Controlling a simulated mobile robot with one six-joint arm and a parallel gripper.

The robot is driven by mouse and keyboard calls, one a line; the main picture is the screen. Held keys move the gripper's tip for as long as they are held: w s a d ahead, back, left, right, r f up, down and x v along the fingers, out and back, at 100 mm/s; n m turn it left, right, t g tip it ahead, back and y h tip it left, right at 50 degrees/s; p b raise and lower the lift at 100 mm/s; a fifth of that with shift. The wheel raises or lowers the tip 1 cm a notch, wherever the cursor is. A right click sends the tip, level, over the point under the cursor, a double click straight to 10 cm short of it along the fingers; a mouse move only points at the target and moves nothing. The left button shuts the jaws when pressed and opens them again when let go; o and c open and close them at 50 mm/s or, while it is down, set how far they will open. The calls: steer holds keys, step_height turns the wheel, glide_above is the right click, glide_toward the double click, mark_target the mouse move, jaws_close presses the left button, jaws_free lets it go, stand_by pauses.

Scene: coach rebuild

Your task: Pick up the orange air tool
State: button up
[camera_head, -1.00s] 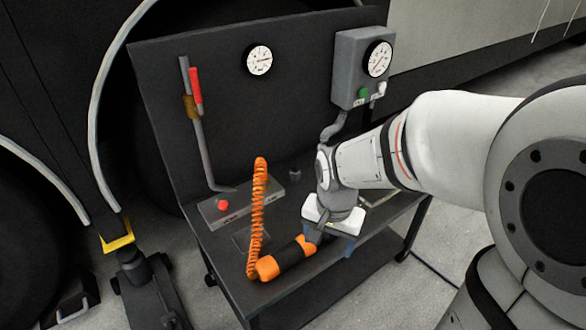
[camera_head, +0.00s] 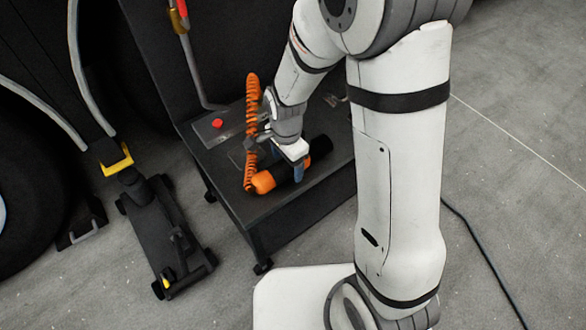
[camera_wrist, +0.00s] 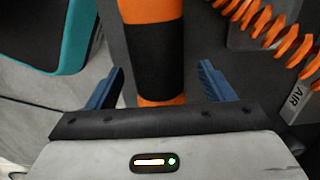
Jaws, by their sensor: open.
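The orange air tool (camera_head: 264,182) lies on the dark bench, with orange ends and a black middle section. In the wrist view the tool (camera_wrist: 155,60) runs up the picture between my two blue fingers. My gripper (camera_wrist: 160,88) is open, with a visible gap on each side of the tool. In the head view my gripper (camera_head: 297,168) is over the tool and hides part of it. A coiled orange hose (camera_head: 252,120) rises at the tool's left end. It also shows at the upper right of the wrist view (camera_wrist: 270,30).
The bench (camera_head: 262,222) has an upright back panel. A grey box with a red button (camera_head: 217,123) sits left of the hose. A black floor jack (camera_head: 165,235) stands on the floor left of the bench. A label reading AIR (camera_wrist: 295,102) lies right of my fingers.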

steer(key=shift+f, duration=0.9)
steer(key=shift+r, duration=0.1)
steer(key=c, duration=1.3)
